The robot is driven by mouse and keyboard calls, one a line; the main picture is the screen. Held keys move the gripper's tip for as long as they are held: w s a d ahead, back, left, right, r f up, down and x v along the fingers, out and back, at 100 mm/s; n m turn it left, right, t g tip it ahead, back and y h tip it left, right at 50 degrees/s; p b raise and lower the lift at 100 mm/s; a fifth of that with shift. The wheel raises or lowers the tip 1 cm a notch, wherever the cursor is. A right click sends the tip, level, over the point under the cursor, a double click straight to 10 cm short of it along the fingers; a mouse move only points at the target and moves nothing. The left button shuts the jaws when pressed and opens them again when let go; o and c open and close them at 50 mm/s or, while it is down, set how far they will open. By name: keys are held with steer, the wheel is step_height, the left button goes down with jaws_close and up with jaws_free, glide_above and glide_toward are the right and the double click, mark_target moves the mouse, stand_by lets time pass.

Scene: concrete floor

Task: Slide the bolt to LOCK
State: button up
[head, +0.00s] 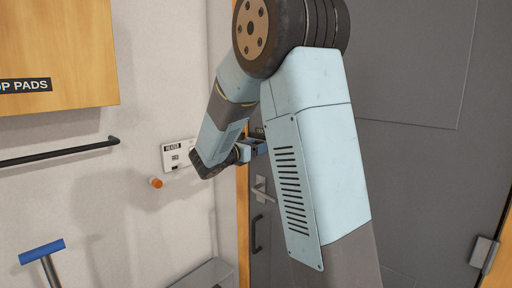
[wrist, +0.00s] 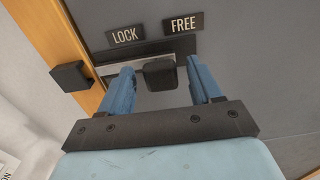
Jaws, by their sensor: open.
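In the wrist view the bolt has a dark square knob (wrist: 160,73) on a pale metal bar (wrist: 138,60) on the grey door. The LOCK label (wrist: 125,35) is above and left of the knob, and the FREE label (wrist: 183,24) above and right. A black keeper block (wrist: 72,76) is on the orange frame to the left. My gripper (wrist: 161,65) is open, with one blue finger on each side of the knob and visible gaps between. I cannot tell how deep the fingers reach. In the head view my gripper (head: 252,149) is small, and my arm hides most of the bolt.
A lever handle (head: 262,190) and a dark pull (head: 257,233) are on the door (head: 415,180) below the bolt. A black rail (head: 60,153) is farther left.

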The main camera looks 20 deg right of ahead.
jaws_close()
stand_by(0.5)
